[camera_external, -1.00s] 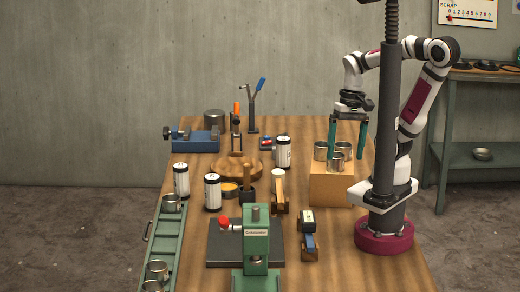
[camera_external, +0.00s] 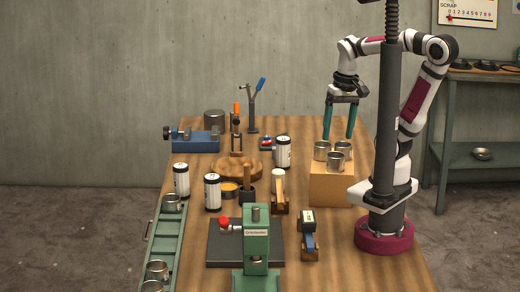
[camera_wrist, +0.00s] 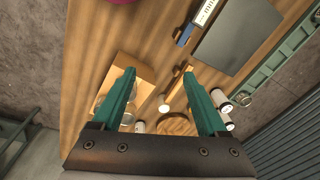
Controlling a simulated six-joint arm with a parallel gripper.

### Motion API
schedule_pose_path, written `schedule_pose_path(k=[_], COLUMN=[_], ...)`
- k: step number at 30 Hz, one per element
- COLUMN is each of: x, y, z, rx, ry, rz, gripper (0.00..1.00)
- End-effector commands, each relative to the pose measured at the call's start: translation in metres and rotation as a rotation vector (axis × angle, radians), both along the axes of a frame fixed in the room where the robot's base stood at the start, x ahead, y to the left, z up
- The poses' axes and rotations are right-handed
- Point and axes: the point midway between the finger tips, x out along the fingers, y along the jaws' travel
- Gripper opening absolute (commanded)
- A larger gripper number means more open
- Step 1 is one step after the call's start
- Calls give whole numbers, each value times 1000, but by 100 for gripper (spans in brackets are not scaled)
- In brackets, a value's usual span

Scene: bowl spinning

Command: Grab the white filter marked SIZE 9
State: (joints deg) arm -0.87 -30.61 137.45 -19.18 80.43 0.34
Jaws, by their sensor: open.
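Three white filter-like canisters with dark ends stand on the wooden bench: one at the left (camera_external: 181,180), one a little right of it and nearer the camera (camera_external: 212,192), and one farther back near the middle (camera_external: 283,152). Their printed markings are too small to read, so I cannot tell which is SIZE 9. My gripper (camera_external: 338,137) is open and empty, its green fingers pointing down above the wooden block, right of the back canister. In the wrist view my gripper (camera_wrist: 158,75) also shows nothing between its fingertips; white canisters (camera_wrist: 220,98) show beyond the right finger.
Metal cups (camera_external: 336,161) sit on a wooden block (camera_external: 331,188) below my gripper. A green press (camera_external: 256,245), a round wooden piece (camera_external: 222,168), a blue vise (camera_external: 196,141) and a green rack (camera_external: 166,235) occupy the bench. Bare wood lies at the front right.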

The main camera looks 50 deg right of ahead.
Motion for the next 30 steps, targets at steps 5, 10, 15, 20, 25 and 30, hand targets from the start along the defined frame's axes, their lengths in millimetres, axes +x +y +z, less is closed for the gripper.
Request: schedule_pose_path(k=[5, 10, 15, 20, 25, 30], x=[64, 145, 227, 255, 253, 255], y=[-14, -7, 51, 141, 138, 138], z=[-11, -15, -8, 5, -108, -159], rx=[-115, -200, -183, -19, -24, -27], ry=[-183, -447, -803, -1142, -1134, -1148], rz=[110, 272, 516, 771, 765, 766], gripper=[76, 76, 76, 76, 76, 76])
